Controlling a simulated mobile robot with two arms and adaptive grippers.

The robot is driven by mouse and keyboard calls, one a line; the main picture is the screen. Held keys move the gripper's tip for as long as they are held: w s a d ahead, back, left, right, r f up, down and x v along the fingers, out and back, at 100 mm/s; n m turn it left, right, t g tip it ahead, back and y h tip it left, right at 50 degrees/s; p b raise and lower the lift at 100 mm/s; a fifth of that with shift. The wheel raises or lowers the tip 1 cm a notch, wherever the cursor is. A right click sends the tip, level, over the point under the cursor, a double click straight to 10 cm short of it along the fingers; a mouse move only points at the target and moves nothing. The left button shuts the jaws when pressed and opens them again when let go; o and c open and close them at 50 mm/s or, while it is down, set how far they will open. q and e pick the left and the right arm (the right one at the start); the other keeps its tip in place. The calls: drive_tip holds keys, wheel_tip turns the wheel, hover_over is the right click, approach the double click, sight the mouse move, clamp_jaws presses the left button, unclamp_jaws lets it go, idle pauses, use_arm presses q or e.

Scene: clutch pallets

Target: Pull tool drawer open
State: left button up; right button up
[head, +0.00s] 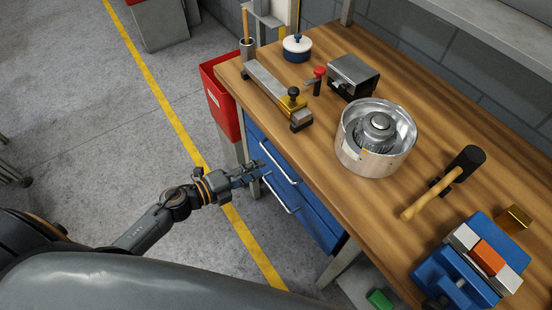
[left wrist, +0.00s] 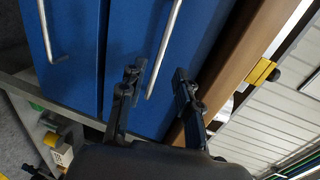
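The blue tool drawers (head: 317,217) sit under the wooden workbench, each front with a silver bar handle. They look closed. The upper handle (head: 280,160) is nearest the worktop; the lower handle (head: 279,193) is below it. My left gripper (head: 262,172) is at the drawer fronts, close to the handles. In the left wrist view the left gripper (left wrist: 160,84) is open, with the end of the upper handle (left wrist: 165,48) showing between its two fingers. I cannot tell whether the fingers touch the bar. My right gripper is not in view.
The wooden workbench (head: 325,130) carries a clutch pot (head: 372,160), a hammer (head: 435,188), a blue vise (head: 450,280) and a metal box (head: 352,75). A red bin (head: 220,103) stands beside the bench's far end.

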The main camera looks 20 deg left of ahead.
sight(275, 161)
use_arm(q)
drive_tip(key=x, duration=0.7)
drive_tip(key=shift+w, duration=0.15)
clamp_jaws()
